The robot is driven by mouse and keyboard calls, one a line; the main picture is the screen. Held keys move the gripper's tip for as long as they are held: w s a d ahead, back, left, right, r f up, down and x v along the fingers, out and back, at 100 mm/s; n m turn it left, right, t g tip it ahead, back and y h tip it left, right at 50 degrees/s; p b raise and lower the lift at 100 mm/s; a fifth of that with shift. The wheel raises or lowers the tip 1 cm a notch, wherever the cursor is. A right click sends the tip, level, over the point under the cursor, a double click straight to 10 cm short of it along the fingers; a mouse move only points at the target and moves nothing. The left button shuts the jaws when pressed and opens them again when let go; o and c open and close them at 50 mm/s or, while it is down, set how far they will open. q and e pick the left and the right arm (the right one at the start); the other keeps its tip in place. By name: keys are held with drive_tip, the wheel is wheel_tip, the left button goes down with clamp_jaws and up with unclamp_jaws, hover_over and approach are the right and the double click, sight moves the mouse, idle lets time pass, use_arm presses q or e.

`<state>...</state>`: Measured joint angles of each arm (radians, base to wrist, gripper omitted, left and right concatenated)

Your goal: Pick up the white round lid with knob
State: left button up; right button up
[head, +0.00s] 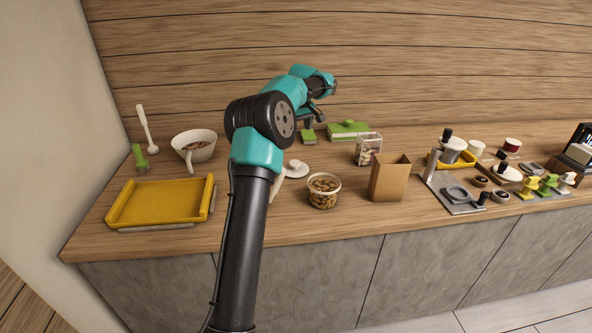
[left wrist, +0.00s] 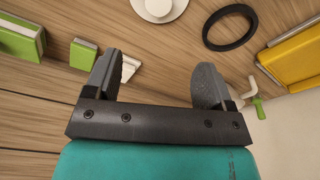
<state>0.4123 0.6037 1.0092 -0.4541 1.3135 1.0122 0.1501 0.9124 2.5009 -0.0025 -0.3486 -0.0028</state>
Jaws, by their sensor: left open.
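The white round lid with knob (head: 296,168) lies flat on the wooden counter, knob up, just right of my left arm in the head view. In the left wrist view the lid (left wrist: 158,8) is at the top edge, partly cut off, beyond the fingertips. My left gripper (head: 320,112) is above the back of the counter, apart from the lid. In the left wrist view its two grey fingers (left wrist: 155,75) are spread, with nothing held between them. My right gripper is in neither view.
A tub of nuts (head: 323,190) and a brown box (head: 390,178) stand right of the lid. Green boxes (head: 348,129) are behind it. A yellow tray (head: 160,201) and a white bowl (head: 194,145) are at left. A black ring (left wrist: 230,27) lies near the lid.

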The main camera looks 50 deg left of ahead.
use_arm(q)
hover_over(295, 162)
drive_tip(key=f, duration=0.8)
drive_tip(key=d+f, duration=0.1)
drive_tip(key=f, duration=0.3)
drive_tip(key=shift+s, duration=0.2)
drive_tip(key=shift+f, duration=0.2)
drive_tip(key=shift+w+a+f, duration=0.1)
drive_tip(key=shift+a+f, duration=0.15)
drive_tip(key=shift+f, duration=0.95)
drive_tip(key=shift+a+f, duration=0.2)
drive_tip(key=shift+f, duration=1)
drive_tip(key=c, duration=0.9)
drive_tip(key=shift+r, duration=0.1)
drive_tip(key=shift+c, duration=0.2)
wheel_tip(295, 162, up, 10)
drive_tip(key=shift+f, duration=0.1)
